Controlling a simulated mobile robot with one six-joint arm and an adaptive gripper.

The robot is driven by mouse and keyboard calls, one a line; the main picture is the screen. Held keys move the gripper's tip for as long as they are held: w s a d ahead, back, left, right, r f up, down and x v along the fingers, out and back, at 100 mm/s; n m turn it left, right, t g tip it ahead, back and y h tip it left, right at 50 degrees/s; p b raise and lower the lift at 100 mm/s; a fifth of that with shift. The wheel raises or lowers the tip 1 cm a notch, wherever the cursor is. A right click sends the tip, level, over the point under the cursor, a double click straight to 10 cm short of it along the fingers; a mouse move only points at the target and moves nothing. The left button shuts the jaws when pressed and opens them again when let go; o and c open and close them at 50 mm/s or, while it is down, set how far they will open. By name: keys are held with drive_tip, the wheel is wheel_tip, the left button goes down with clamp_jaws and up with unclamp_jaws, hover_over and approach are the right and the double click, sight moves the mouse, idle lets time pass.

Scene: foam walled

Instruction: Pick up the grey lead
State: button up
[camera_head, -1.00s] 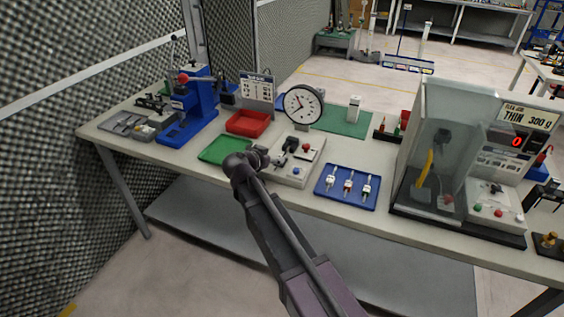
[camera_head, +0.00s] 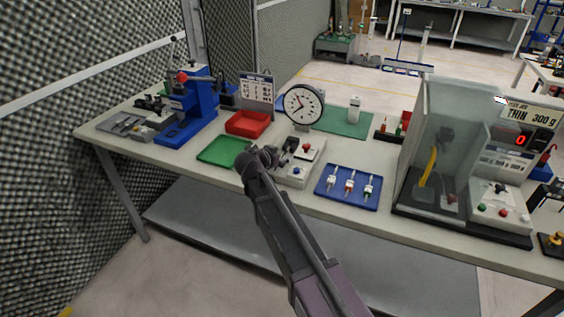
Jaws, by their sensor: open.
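The blue tray (camera_head: 347,204) lies near the front edge of the bench and holds three small leads side by side. The left one (camera_head: 333,178) looks pale grey, the middle one (camera_head: 349,184) has red on it, and the right one (camera_head: 368,188) has green. My arm reaches up from the bottom of the picture. My gripper (camera_head: 279,156) is at its far end, over the grey-white box with buttons and left of the blue tray. It is small and dark against the box's dark parts, so its fingers are hard to make out. It is apart from the leads.
The grey-white box (camera_head: 296,176) stands left of the blue tray. A green tray (camera_head: 215,150), red tray (camera_head: 247,122) and dial gauge (camera_head: 303,106) are beyond my arm. A clear-walled tester (camera_head: 415,160) stands right of the blue tray. Bare bench lies behind the blue tray.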

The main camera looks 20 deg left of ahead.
drive_tip(key=shift+c, duration=0.2)
clamp_jaws()
idle(0.4)
drive_tip(key=shift+r, duration=0.15)
wheel_tip(320, 180, up, 3)
drive_tip(key=p, duration=0.3)
drive_tip(key=shift+d, duration=0.1)
drive_tip(key=s+r+p, duration=0.1)
drive_tip(key=s+p, duration=0.1)
drive_tip(key=s, duration=1.4)
drive_tip(key=shift+r, duration=0.35)
drive_tip(key=shift+r+p, duration=2.4)
